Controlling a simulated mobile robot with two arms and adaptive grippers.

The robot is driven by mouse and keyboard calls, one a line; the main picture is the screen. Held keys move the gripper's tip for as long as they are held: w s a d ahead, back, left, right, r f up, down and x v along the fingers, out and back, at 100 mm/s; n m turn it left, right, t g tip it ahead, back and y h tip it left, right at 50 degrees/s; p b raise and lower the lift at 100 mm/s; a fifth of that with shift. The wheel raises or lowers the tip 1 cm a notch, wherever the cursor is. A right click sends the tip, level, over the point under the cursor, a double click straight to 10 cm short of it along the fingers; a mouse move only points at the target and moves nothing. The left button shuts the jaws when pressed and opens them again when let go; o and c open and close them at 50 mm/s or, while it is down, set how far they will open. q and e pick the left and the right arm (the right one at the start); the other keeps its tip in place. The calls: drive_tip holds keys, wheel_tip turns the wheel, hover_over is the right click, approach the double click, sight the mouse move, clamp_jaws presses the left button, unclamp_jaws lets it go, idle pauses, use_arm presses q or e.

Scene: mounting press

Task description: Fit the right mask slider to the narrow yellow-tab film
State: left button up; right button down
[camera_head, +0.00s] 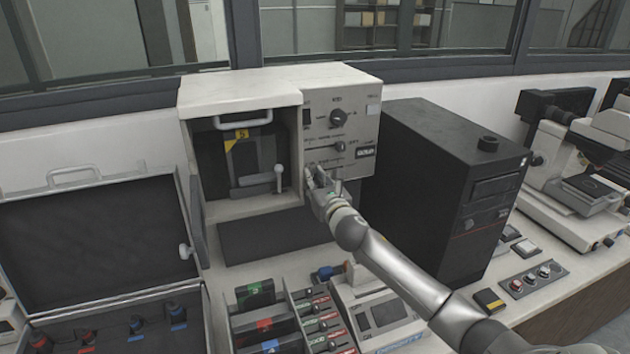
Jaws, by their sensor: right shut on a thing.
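The press (235,92) is a cream housing with an open chamber on its left and a control panel on its right. A dark film with a yellow corner tab (238,139) stands inside the chamber. My right gripper (315,183) is at the lower left of the panel, shut on a small slider there. The gripper hides most of this slider and part of its slot. My left gripper is out of view.
A black computer tower (432,180) stands close to the right of my right arm. An open dark case (95,240) lies at left. A rack of coloured cartridges (262,325) and a small device (380,310) sit in front. A microscope (570,165) stands far right.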

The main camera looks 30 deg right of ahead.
drive_tip(key=s+d, duration=0.2)
drive_tip(key=d, duration=0.5)
drive_tip(key=shift+d, duration=0.35)
drive_tip(key=c, duration=1.6)
unclamp_jaws()
drive_tip(key=shift+w, duration=0.1)
drive_tip(key=v, duration=1.2)
drive_tip(key=shift+d+f, duration=0.1)
